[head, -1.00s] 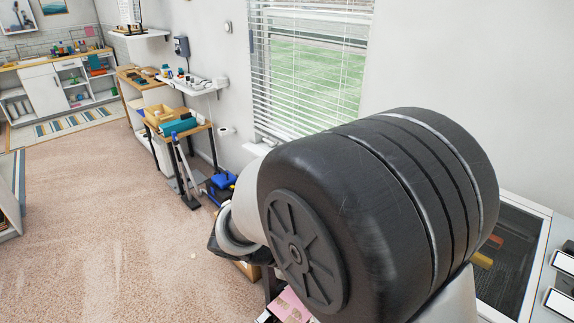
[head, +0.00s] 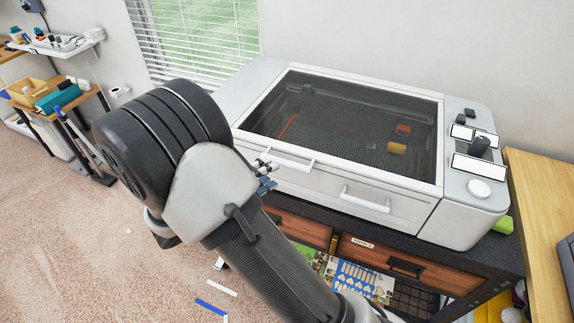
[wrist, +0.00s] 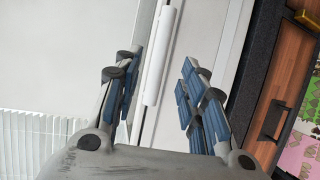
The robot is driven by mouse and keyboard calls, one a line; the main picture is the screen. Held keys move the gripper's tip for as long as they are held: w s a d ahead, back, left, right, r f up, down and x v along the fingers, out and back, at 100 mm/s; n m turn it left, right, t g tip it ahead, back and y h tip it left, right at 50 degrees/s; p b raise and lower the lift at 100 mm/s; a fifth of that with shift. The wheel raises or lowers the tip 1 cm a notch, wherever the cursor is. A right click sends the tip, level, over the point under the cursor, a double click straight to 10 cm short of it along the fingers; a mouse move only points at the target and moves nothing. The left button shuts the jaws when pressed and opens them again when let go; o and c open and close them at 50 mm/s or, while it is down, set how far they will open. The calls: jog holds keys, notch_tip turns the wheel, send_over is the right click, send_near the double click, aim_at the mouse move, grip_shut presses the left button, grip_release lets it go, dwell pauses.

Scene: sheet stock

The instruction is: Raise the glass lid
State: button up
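The glass lid (head: 340,115) is a dark pane in a pale frame on top of a white machine (head: 400,215), and it is down. A white bar handle (head: 288,158) is at the front left; a second bar handle (head: 365,199) is lower and further right. My gripper (head: 266,176) is at the left handle, partly hidden by my arm. In the wrist view my gripper (wrist: 160,90) is open, with the white handle (wrist: 161,55) showing between its blue-padded fingers and gaps on both sides. I cannot tell whether the fingertips reach past it.
A control panel with a round white button (head: 479,188) is on the machine's right. Wooden drawers (head: 370,253) are below it. A wooden worktop (head: 545,190) stands close on the right. A window with blinds (head: 190,40) is behind. Carpet at left is mostly clear.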

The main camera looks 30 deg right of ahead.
aim_at(285, 165)
jog(key=b+x, duration=0.1)
jog(key=x, duration=0.7)
jog(key=shift+d, duration=0.15)
grip_shut()
dwell(0.5)
